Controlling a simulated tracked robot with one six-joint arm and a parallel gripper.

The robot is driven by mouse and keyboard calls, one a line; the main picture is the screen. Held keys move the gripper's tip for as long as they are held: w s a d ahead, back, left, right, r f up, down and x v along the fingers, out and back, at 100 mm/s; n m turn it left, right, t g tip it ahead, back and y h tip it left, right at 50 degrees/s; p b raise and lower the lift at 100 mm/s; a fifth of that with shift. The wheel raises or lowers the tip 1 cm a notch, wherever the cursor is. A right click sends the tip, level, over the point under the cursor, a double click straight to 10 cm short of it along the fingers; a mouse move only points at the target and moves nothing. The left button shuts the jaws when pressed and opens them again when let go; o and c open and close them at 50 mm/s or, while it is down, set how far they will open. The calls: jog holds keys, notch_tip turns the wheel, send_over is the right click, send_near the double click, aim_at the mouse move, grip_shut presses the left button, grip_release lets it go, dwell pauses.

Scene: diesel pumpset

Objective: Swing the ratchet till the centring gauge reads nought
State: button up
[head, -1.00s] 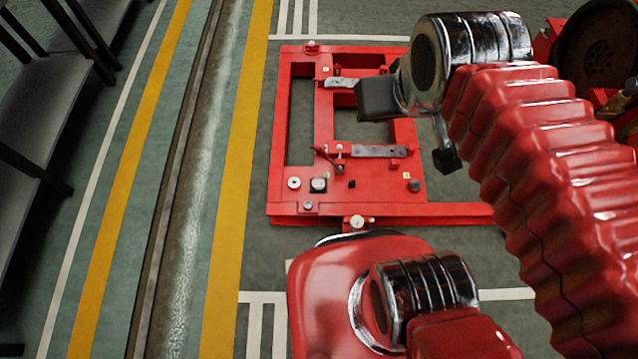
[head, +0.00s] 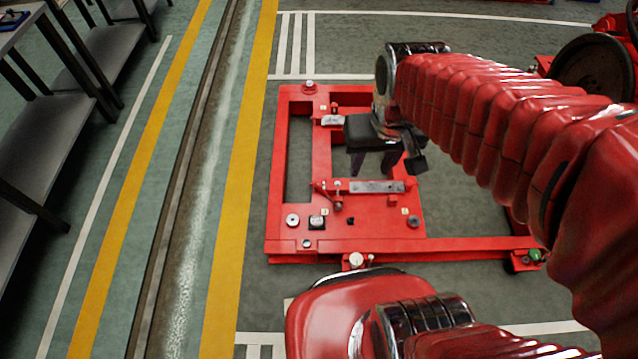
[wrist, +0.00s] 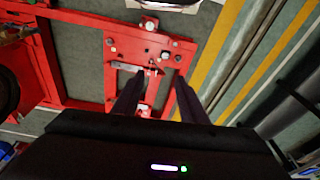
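A red base frame (head: 345,240) lies on the floor in the head view. On its front left corner sits a small dark square fitting with a round face (head: 317,222), which looks like the gauge; its reading is too small to tell. Behind it a steel bar (head: 376,187) lies across the frame, with a small red lever-like part (head: 337,193) at its left end; I cannot tell for sure that this is the ratchet. My gripper (head: 374,170) is above the frame's opening, fingers down, behind the bar. In the wrist view its fingers (wrist: 158,90) are apart with nothing held between them.
A second steel block (head: 333,120) sits further back on the frame. Several round fittings and a pale ring (head: 293,220) dot the front plate. A dark wheel (head: 592,68) stands at the right. Grey benches (head: 40,150) stand left, beyond a yellow floor line (head: 235,170).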

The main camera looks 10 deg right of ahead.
jog(key=w+f+m+g+y, duration=0.1)
jog(key=w+f+m+g, duration=0.1)
jog(key=w+f, duration=0.7)
jog(key=m+t+y, duration=0.2)
jog(key=m+y, duration=0.1)
jog(key=m, duration=1.6)
send_near(321, 188)
notch_tip(321, 188, up, 2)
jog(key=shift+s+d, duration=0.1)
jog(key=shift+d, duration=0.2)
jog(key=shift+x, duration=6.9)
jog(key=shift+d, duration=0.1)
